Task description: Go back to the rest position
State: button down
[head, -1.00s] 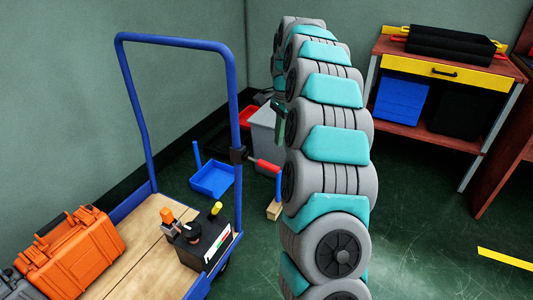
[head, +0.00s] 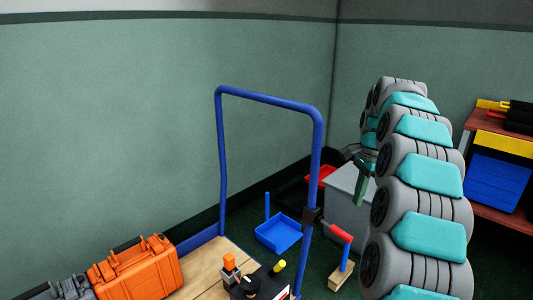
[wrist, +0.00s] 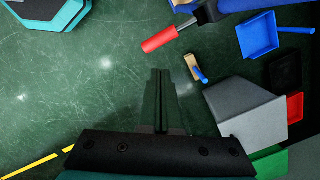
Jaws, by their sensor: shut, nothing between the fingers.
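My gripper (wrist: 159,100) is shut and empty in the wrist view, with its fingers together above the dark green floor (wrist: 95,80). In the head view my grey and teal arm rises on the right. The gripper end hangs past it near a grey box (head: 345,208), partly hidden behind the arm. The grey box also shows in the wrist view (wrist: 240,108), to the right of the fingers and apart from them.
A trolley with a blue handle (head: 220,160) carries an orange case (head: 135,270). A blue dustpan (head: 279,234), a red tray (head: 320,176) and a red-gripped tool (head: 340,233) are near the grey box. A workbench (head: 490,122) with a blue bin (head: 496,182) stands right.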

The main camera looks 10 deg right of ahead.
jog(key=s+a+r+n, duration=0.2)
jog(key=s+a+n, duration=0.7)
jog(key=s+a, duration=0.65)
jog(key=s+a+f+n, duration=0.1)
jog(key=s+f+n, duration=0.1)
jog(key=s, duration=0.6)
jog(key=s+a+f+n+g, duration=0.1)
jog(key=s+a+f+n, duration=0.1)
jog(key=s, duration=0.7)
jog(key=s+a+f+n+h, duration=0.1)
jog(key=s+f+n, duration=0.3)
jog(key=s, duration=0.4)
jog(key=shift+s+a+f+g, duration=0.25)
jog(key=shift+g, duration=0.15)
